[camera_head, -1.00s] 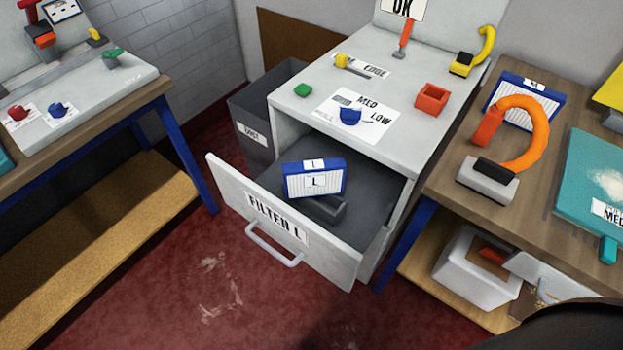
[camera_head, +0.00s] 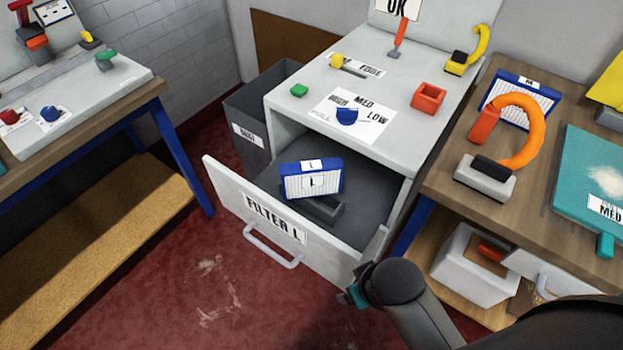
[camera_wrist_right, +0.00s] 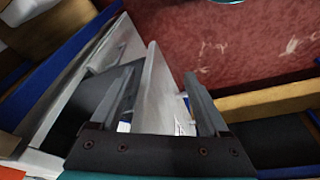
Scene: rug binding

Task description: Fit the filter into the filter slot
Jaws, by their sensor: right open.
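A blue-framed filter marked L (camera_head: 311,182) is inside the open drawer marked FILTER L (camera_head: 228,197). It leans over a dark grey block (camera_head: 325,209) on the drawer floor; I cannot tell whether it is seated in it. A second blue filter, marked M (camera_head: 520,98), stands on the right bench. My right gripper (camera_head: 354,292) is outside the drawer, near the right end of its front. In the right wrist view, my right gripper (camera_wrist_right: 165,90) is open and empty, with the drawer front (camera_wrist_right: 152,75) showing beyond and between its fingers. My left gripper is not in view.
An orange hose tool (camera_head: 485,178) and a teal tray (camera_head: 578,165) lie on the right bench (camera_head: 450,195). A grey bin (camera_head: 262,110) stands left of the cabinet.

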